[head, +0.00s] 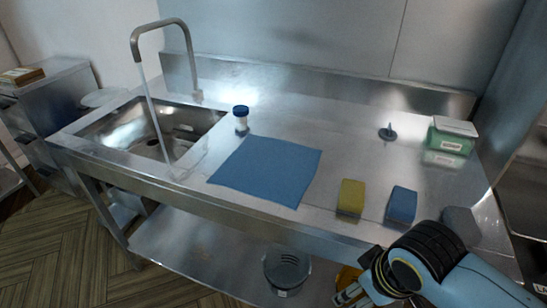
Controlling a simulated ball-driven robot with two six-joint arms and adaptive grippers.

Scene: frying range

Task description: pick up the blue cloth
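The blue cloth (265,169) lies flat and spread out on the steel counter, right of the sink and close to the front edge. Nothing lies on it. My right gripper (345,296) is at the bottom of the head view, below and in front of the counter edge, to the right of the cloth and well apart from it. Its fingers are small and partly cut off by the frame, so I cannot tell how far they are apart. My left gripper is not in view.
A sink (150,133) with a running tap (160,28) is at the left. A blue-lidded jar (241,117) stands behind the cloth. A yellow sponge (350,197) and a blue sponge (401,205) lie to its right. A green container (450,138) stands farther back. A bucket (287,270) is below.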

